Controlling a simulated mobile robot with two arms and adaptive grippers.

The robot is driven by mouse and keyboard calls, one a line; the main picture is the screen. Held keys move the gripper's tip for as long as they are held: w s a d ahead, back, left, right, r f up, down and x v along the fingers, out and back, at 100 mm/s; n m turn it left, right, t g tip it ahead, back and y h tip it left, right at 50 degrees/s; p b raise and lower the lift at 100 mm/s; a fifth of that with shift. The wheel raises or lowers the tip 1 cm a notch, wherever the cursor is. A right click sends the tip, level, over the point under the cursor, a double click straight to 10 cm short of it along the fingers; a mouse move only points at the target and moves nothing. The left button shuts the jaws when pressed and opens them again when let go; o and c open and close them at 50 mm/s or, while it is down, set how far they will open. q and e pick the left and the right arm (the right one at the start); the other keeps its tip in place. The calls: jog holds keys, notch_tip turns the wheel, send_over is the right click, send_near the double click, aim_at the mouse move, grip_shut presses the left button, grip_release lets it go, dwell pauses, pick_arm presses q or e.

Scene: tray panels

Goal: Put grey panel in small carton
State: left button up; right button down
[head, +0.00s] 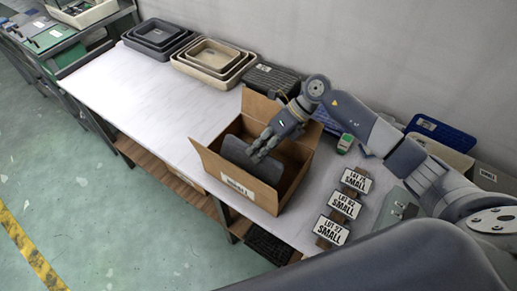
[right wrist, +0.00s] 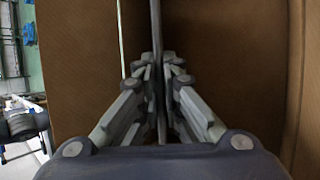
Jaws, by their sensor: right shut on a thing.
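The small carton (head: 212,167) is an open brown box with raised flaps and a white label, standing on the white table near its front edge. My right gripper (head: 262,150) reaches into its opening from the upper right. It is shut on the grey panel (head: 243,153), which is inside the carton's walls. In the right wrist view the fingers (right wrist: 157,125) pinch a thin panel edge (right wrist: 156,45), with brown cardboard (right wrist: 220,60) around it. Whether the panel touches the carton floor is hidden. My left gripper is not in view.
Nested dark trays (head: 160,35) and beige trays (head: 210,58) stand at the back. Signs reading SMALL (head: 343,204) lie right of the carton. A blue panel (head: 441,135) is at the far right. The table left of the carton is clear.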

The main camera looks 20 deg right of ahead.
jog(key=shift+f+b, duration=0.55)
dwell(0.7)
dwell(0.3)
jog(key=c, duration=1.7)
grip_release()
jog(key=v, duration=1.2)
